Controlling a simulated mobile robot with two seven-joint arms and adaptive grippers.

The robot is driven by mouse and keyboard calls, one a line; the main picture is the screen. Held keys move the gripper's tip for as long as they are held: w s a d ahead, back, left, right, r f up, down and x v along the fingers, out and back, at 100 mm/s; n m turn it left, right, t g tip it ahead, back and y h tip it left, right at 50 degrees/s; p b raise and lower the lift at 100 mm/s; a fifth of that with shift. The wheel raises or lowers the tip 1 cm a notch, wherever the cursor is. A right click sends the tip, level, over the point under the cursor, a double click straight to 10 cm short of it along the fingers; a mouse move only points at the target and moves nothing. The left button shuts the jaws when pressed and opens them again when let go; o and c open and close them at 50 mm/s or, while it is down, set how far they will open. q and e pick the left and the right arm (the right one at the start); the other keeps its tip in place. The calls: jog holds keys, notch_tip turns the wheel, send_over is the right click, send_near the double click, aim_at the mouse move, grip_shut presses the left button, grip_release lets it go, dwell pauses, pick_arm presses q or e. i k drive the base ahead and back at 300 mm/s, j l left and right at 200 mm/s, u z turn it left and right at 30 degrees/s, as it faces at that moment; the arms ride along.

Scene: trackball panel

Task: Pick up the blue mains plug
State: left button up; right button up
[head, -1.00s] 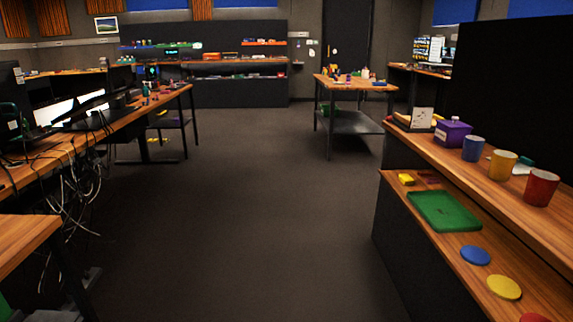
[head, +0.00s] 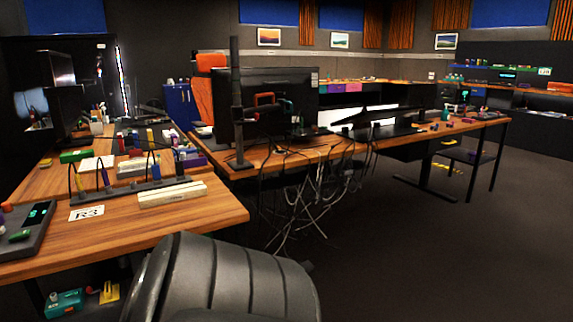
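A dark power strip (head: 128,191) lies along the near left desk, with several upright plugs and looping black cables on it. One plug, bluish or purple (head: 105,178), stands near the middle of the strip. The plugs are small, so I cannot tell for sure which is the blue mains plug. Neither of my grippers is in view.
A black chair (head: 220,283) stands in front of the near desk (head: 215,208). A pale ribbed block (head: 172,194) and an R3 card (head: 87,213) lie on that desk. Cables (head: 310,190) hang under the middle desk. The floor (head: 430,260) at right is clear.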

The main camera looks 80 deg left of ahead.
aim_at(156, 171)
jog(key=u, duration=1.75)
